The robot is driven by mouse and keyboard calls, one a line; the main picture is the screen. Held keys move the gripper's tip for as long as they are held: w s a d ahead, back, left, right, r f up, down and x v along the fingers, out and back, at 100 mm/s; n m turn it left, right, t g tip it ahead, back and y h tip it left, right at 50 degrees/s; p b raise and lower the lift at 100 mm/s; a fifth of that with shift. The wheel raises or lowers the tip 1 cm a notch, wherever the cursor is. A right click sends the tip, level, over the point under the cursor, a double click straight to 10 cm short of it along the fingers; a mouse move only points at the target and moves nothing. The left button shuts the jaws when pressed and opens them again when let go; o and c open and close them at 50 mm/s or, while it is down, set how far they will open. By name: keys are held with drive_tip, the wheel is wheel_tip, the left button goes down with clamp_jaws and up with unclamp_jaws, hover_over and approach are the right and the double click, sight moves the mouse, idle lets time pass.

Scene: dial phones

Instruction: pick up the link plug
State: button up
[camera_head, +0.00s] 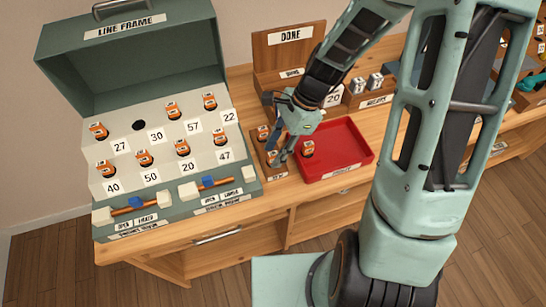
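Several orange plugs with white labels are in view, and I cannot tell which is called the link plug. One orange plug (263,133) stands in a narrow wooden rack (262,153) beside the line frame. Another orange plug (272,157) is at the rack's front, partly hidden by my gripper. A third plug (307,149) is on the red tray (344,155). My gripper (278,160) points down over the rack's front, close to the plug there. Its fingers are too small and overlapped to show whether they are open or hold the plug.
The green line frame (130,65) at left holds several orange plugs above numbered labels; the hole (138,125) by 30 is empty. A wooden box marked DONE (290,50) stands behind. Small white-labelled blocks (366,84) stand in a holder behind the red tray.

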drive_tip(key=shift+x, duration=0.85)
clamp_jaws()
drive_tip(key=shift+r, duration=0.15)
